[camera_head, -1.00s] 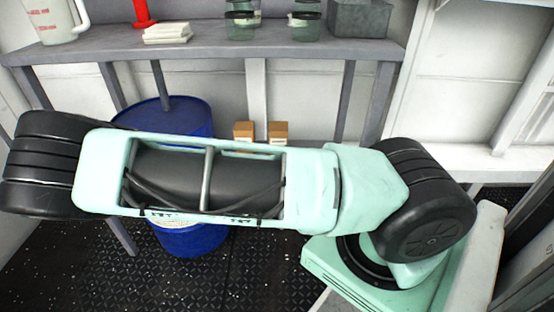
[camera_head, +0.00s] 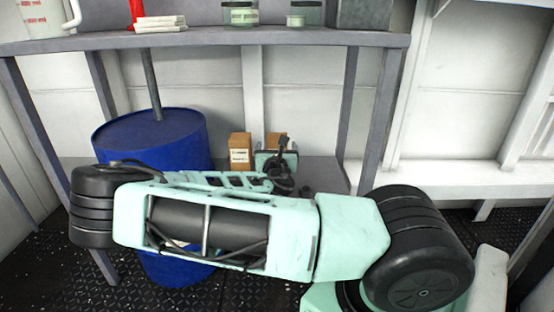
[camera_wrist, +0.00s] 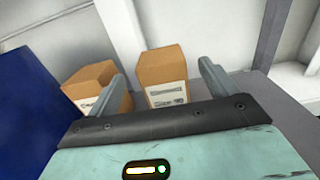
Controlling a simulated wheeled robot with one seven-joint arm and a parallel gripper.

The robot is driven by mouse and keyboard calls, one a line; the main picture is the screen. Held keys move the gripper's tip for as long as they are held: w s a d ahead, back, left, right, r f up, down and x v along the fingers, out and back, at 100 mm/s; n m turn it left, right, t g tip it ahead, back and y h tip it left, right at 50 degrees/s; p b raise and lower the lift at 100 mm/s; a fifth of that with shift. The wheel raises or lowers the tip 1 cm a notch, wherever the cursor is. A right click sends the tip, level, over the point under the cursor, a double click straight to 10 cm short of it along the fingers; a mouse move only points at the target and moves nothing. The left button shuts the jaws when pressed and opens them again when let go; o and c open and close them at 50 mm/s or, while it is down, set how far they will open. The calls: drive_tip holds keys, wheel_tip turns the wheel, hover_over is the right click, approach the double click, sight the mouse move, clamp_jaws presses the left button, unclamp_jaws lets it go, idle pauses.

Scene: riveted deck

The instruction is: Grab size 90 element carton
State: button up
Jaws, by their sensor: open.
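Two brown cartons with white labels stand side by side on the grey lower shelf. In the wrist view the right carton (camera_wrist: 163,78) is upright ahead, framed between my two fingers; its label's lower line seems to end in 90, but the print is small. The left carton (camera_wrist: 92,88) is outside my left finger, partly hidden by it; I cannot read its label. In the head view the left carton (camera_head: 240,150) is clear and the right carton (camera_head: 278,138) is mostly hidden behind my gripper (camera_head: 280,152). My gripper also shows in the wrist view (camera_wrist: 162,72), open and empty.
A blue drum (camera_head: 150,140) stands left of the cartons. The upper shelf (camera_head: 200,41) above holds jars, a jug and a grey box. A shelf leg (camera_head: 382,115) stands on the right. The lower shelf (camera_head: 325,172) has bare room right of the cartons.

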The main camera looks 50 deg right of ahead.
sight(277, 134)
drive_tip(key=b+x, duration=0.4)
drive_tip(key=x, duration=0.3)
drive_tip(key=shift+d+f, duration=0.1)
drive_tip(key=shift+d, duration=0.05)
drive_tip(key=shift+w+d, duration=0.25)
drive_tip(key=shift+w, duration=0.05)
drive_tip(key=shift+c, duration=0.3)
drive_tip(key=c, duration=1.4)
